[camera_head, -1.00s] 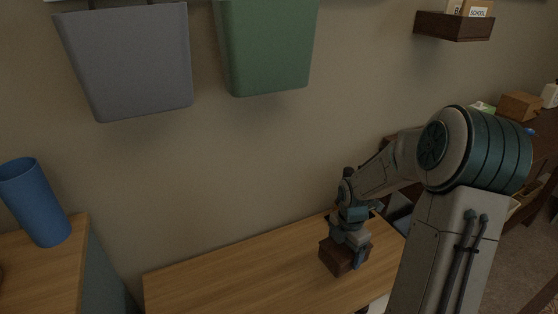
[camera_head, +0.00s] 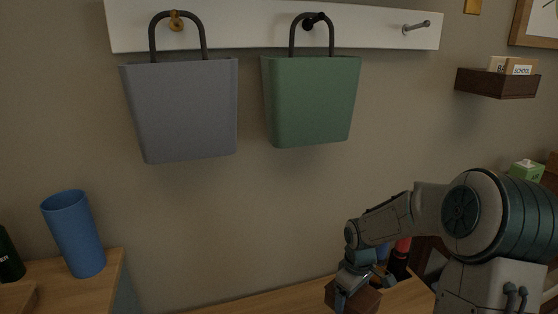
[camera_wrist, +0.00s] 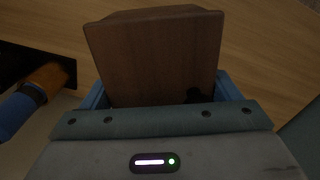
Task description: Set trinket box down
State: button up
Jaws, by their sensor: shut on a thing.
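The trinket box (camera_head: 352,299) is a brown wooden box low in the head view, over the light wooden table (camera_head: 275,303). My gripper (camera_head: 360,286) is shut on it from above. In the wrist view the box (camera_wrist: 155,52) sits between the two blue fingers, with the wooden tabletop (camera_wrist: 265,50) behind it. The bottom of the box is cut off or hidden, so I cannot tell whether it touches the table.
A grey basket (camera_head: 185,112) and a green basket (camera_head: 312,105) hang from wall hooks above. A blue cup (camera_head: 74,235) stands on a surface at left. A wall shelf (camera_head: 496,83) is at upper right. A blue-and-orange thing (camera_wrist: 38,95) lies left in the wrist view.

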jog(key=a+m, duration=0.1)
jog(key=m, duration=0.1)
jog(key=a+r+m, duration=0.1)
jog(key=m, duration=0.1)
jog(key=w+a+m, duration=0.1)
jog(key=m, duration=0.2)
jog(key=shift+a+r, duration=0.2)
jog(key=shift+a, duration=0.05)
jog(key=shift+w+a+r+m, duration=0.1)
jog(key=shift+a+r+m, duration=0.2)
jog(key=shift+m, duration=0.4)
jog(key=r+p, duration=0.1)
jog(key=p, duration=0.2)
jog(key=shift+a+r, duration=0.1)
jog(key=shift+r, duration=0.2)
jog(key=r+p, duration=0.1)
jog(key=p, duration=0.3)
jog(key=s+r+p, duration=0.1)
jog(key=r+p, duration=0.1)
jog(key=p, duration=0.1)
jog(key=r+p, duration=0.2)
jog(key=p, duration=0.2)
jog(key=shift+s+p, duration=0.25)
jog(key=shift+p, duration=0.05)
jog(key=r+p, duration=0.1)
jog(key=p, duration=0.3)
jog(key=shift+s+r, duration=0.35)
jog(key=shift+r, duration=0.05)
jog(key=shift+s+f, duration=0.1)
jog(key=shift+s, duration=0.1)
